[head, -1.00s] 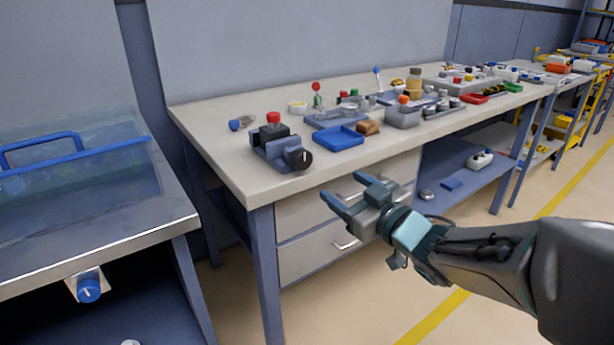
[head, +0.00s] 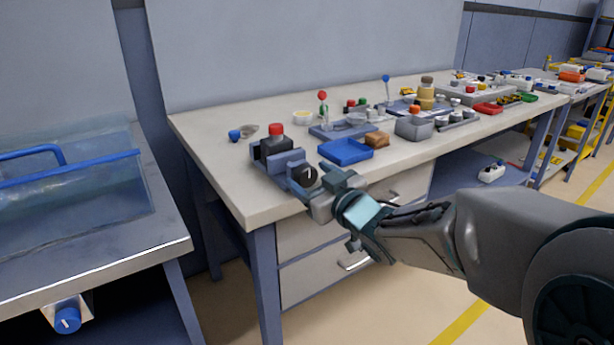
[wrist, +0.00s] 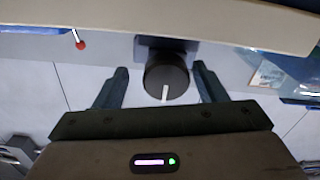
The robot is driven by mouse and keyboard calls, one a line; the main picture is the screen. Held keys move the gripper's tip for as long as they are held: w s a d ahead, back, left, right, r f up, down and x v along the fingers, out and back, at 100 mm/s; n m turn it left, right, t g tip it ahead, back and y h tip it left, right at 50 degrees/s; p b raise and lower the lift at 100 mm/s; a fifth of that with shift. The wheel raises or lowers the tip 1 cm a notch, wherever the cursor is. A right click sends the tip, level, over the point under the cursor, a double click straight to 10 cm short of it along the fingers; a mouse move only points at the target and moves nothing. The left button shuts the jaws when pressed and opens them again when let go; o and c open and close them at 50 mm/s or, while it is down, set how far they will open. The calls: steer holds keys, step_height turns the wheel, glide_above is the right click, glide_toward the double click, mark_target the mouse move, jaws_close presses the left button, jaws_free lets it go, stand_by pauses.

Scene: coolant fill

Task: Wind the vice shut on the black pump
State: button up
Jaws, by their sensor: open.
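The vice (head: 287,166) is blue-grey and sits at the near left corner of the workbench. The black pump (head: 277,146) with a red cap (head: 276,129) stands in it, behind the front jaw. A round black knob (head: 305,175) with a white mark is on the vice's near end. My gripper (head: 325,195) is at the bench edge by the knob. In the wrist view the knob (wrist: 166,78) lies between my two open fingers, with space showing on both sides. I cannot tell whether the pump touches both jaws.
A blue tray (head: 346,151) and a brown sponge-like block (head: 377,139) lie right of the vice. A grey box (head: 414,127) and several small parts stand further along the workbench (head: 225,185). A metal table (head: 90,262) with a clear blue-edged tank is at left.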

steer(key=shift+a, duration=0.3)
steer(key=shift+s, duration=0.1)
steer(key=c, duration=1)
